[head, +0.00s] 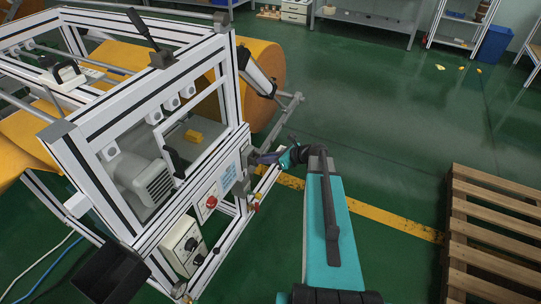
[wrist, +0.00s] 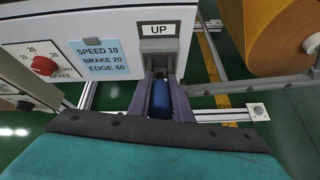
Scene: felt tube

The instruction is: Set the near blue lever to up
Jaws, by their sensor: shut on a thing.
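The near blue lever (wrist: 160,100) shows in the wrist view between the two fingers of my gripper (wrist: 161,98). The gripper is shut on it. The lever hangs below a grey bracket, under a plate (wrist: 157,29) that reads UP, on the machine's white panel (wrist: 60,25). Its upper part is partly hidden by the fingers, so its exact angle is hard to tell. In the head view my gripper (head: 262,158) reaches the right end of the machine frame. I cannot make out the blue lever there.
A red knob (wrist: 43,65) and a blue settings label (wrist: 103,58) are left of the lever. An orange felt roll (head: 262,80) is behind the frame. A wooden pallet (head: 490,235) lies at the right.

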